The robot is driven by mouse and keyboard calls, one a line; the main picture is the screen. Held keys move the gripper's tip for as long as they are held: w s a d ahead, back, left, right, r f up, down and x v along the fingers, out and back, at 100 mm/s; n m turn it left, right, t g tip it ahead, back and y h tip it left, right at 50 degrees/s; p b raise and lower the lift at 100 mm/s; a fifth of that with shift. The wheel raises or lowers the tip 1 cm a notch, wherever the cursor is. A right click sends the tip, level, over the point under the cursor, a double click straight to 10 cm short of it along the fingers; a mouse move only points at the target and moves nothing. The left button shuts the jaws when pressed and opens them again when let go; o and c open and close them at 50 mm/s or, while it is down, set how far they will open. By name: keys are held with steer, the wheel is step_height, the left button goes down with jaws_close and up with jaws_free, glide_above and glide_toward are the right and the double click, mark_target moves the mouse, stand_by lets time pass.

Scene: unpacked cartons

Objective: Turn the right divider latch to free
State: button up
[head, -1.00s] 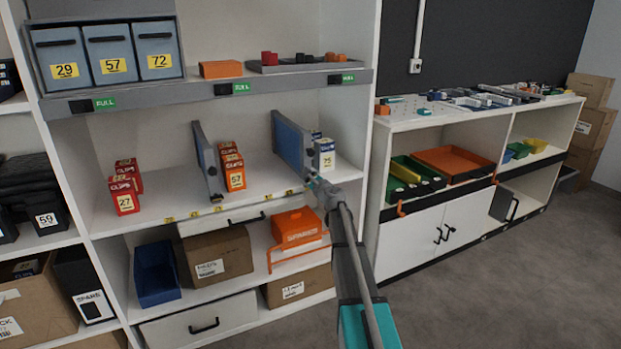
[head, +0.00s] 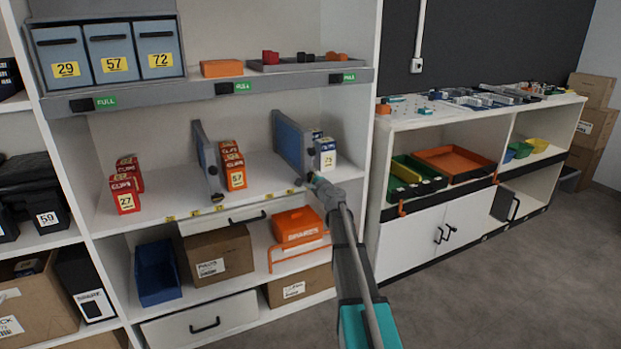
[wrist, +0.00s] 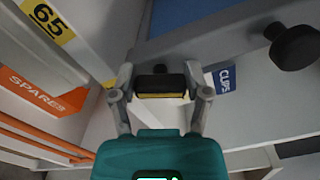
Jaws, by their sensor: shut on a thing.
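The right divider (head: 291,140) is an upright blue panel with a grey frame on the middle shelf. Its blue face and grey edge (wrist: 225,42) also show in the wrist view. My gripper (head: 313,178) is at the divider's lower front corner and hides the latch in the head view. In the wrist view my gripper (wrist: 160,82) is shut on the right divider latch (wrist: 160,88), a dark bar with a yellow strip lying across between the two fingers. A round black knob (wrist: 294,47) stands out from the divider edge, to the right and apart from the fingers.
A left divider (head: 206,160) stands beside red clip boxes (head: 233,172). A blue and white box (head: 325,154) stands close right of the right divider. Below are an orange bin (head: 297,226) and a drawer (head: 235,222). The shelf's right side post (head: 366,120) is near my arm.

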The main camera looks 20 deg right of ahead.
steer(key=o, duration=1.2)
steer(key=shift+c, duration=0.2)
steer(key=s, duration=1.2)
steer(key=shift+d, duration=0.15)
